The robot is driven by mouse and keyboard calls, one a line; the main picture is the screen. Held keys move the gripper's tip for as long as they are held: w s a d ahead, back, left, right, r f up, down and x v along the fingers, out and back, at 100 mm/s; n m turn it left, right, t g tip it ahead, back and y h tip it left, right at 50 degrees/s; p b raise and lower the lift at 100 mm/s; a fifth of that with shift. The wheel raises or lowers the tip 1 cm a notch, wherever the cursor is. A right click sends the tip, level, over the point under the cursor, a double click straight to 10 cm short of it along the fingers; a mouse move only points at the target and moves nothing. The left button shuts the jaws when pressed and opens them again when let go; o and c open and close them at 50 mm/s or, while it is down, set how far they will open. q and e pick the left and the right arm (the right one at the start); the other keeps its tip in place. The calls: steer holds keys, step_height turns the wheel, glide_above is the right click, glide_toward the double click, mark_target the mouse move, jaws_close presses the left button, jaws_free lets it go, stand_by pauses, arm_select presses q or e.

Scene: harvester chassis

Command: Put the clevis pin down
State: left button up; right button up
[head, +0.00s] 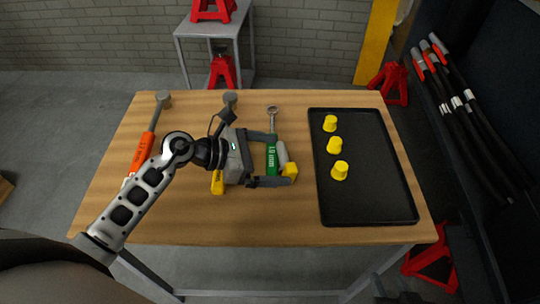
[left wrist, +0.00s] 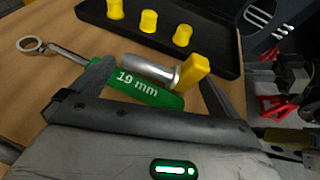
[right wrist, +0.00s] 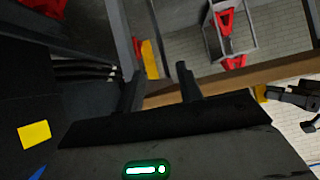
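The clevis pin (head: 281,153) is a silver cylinder with a yellow block at one end. It lies at the table's middle, beside the green 19 mm wrench (head: 271,158). The left wrist view also shows the pin (left wrist: 148,68) just beyond the green handle. My left gripper (head: 277,160) is low over the table with its fingers wide apart, one on each side of the pin and green handle. Whether a finger touches the yellow block cannot be told. My right gripper (right wrist: 160,85) is open and empty, away from the table objects; the head view does not show it.
A black tray (head: 375,195) with three yellow caps (head: 334,145) fills the table's right side. An orange-handled wrench (head: 143,150) lies at the left. A yellow-handled tool (head: 217,183) is partly hidden under my left gripper. The table's (head: 280,225) front strip is clear.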

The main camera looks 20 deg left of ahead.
arm_select(q)
steer(key=shift+r+p, duration=0.6)
steer(key=shift+r, duration=0.05)
steer(key=shift+s+a+r, duration=0.1)
steer(key=shift+s+a, duration=0.05)
steer(key=shift+a, duration=0.15)
steer(key=v, duration=0.4)
steer(key=shift+b, duration=0.35)
steer(key=b+v, duration=0.1)
steer(key=v, duration=0.5)
steer(key=shift+s+a+r, duration=0.1)
steer(key=shift+s+a, duration=0.15)
steer(key=shift+s, duration=0.1)
steer(key=shift+s+a+r, duration=0.1)
steer(key=shift+a+r, duration=0.05)
steer(key=shift+a, duration=0.05)
arm_select(e)
steer(key=shift+f, duration=0.1)
steer(key=shift+f, duration=0.1)
